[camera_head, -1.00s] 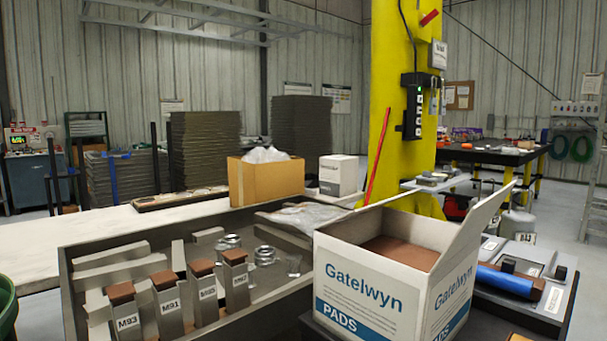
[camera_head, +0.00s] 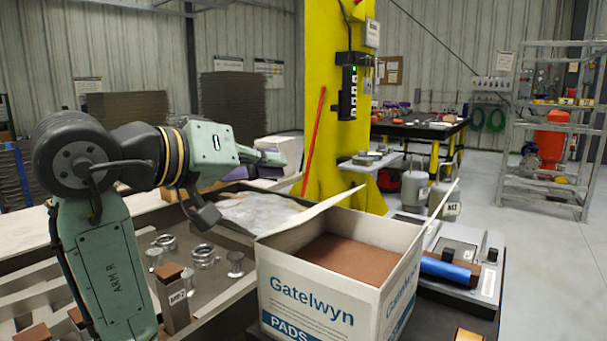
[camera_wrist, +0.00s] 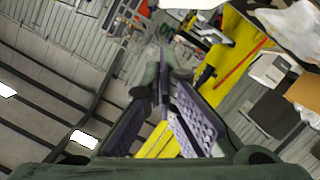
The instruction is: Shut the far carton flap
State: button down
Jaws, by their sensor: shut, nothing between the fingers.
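The white Gatelwyn carton (camera_head: 312,302) stands open at the lower middle of the head view, with a brown surface inside. A thin pale flap (camera_head: 318,213) sticks up along its back-left edge, seen almost edge-on. Another flap (camera_head: 437,212) stands raised on its right side. My gripper (camera_head: 272,157) is above and behind the carton's left side, pointing right, apart from the flaps. In the wrist view my gripper's fingers (camera_wrist: 164,75) come together with nothing between them. The carton is not clearly seen in the wrist view.
A metal tray (camera_head: 225,296) with blocks and metal rings lies left of the carton. A clear plastic bag (camera_head: 255,209) lies behind it. A yellow column (camera_head: 337,110) rises behind. A device with a blue roll (camera_head: 446,268) sits close on the right.

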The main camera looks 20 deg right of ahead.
jog(key=p, duration=0.2)
send_over(323, 207)
jog(key=w+a, duration=0.1)
jog(key=a, duration=0.1)
jog(key=shift+w+d+f, duration=0.1)
jog(key=shift+f, duration=0.8)
jog(key=f, duration=0.1)
jog(key=s+d+f, duration=0.1)
jog(key=f, duration=0.1)
jog(key=shift+d, duration=0.15)
jog(key=shift+s+d+f+p, duration=0.2)
jog(key=shift+f+p, duration=0.1)
jog(key=shift+f, duration=0.05)
jog(key=shift+w+f, duration=0.1)
